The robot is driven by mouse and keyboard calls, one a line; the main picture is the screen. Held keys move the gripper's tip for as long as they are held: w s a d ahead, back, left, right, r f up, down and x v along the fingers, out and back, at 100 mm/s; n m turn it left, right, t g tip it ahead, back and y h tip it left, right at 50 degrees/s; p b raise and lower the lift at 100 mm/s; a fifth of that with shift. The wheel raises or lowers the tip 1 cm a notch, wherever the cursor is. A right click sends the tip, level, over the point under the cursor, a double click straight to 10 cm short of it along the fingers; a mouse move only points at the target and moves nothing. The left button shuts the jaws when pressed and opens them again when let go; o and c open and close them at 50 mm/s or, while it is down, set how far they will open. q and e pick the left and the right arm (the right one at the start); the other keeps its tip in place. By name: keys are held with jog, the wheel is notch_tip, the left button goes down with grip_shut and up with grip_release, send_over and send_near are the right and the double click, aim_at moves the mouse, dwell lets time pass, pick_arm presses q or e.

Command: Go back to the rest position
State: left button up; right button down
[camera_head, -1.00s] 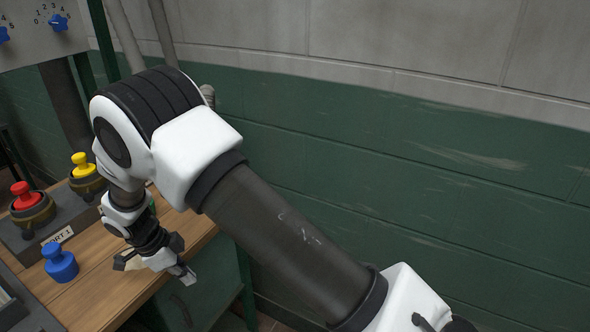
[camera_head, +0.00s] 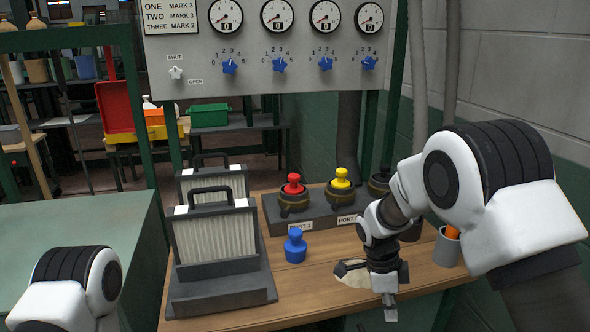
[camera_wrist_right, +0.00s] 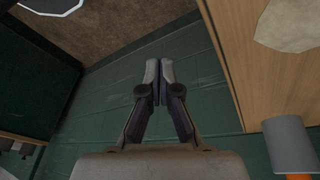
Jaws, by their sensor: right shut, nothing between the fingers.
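My right gripper (camera_head: 389,300) hangs at the front edge of the wooden bench (camera_head: 325,283), in front of a pale flat piece (camera_head: 350,272) lying on it. In the right wrist view the fingers (camera_wrist_right: 159,72) are together with nothing between them. Its arm comes in from the right and hides part of the port block (camera_head: 318,222). Of my left arm only a white and black joint shows at the lower left; its gripper is out of view.
A blue plug (camera_head: 295,246) stands on the bench, left of my right gripper. A filter rack (camera_head: 222,290) holds two pleated filters. A grey cup (camera_head: 446,248) with something orange stands right of the wrist. A gauge panel (camera_head: 290,75) hangs behind.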

jog(key=s+f+n+y+p, duration=0.2)
jog(key=s+f+n, duration=0.9)
jog(key=s+f, duration=0.45)
jog(key=s+f+n+t+p, duration=0.1)
jog(key=s+f+n, duration=0.2)
jog(key=s+n, duration=0.7)
jog(key=s, duration=0.4)
jog(key=shift+d+f+t+y, duration=0.3)
jog(key=shift+d+t, duration=0.05)
jog(key=shift+t, duration=0.05)
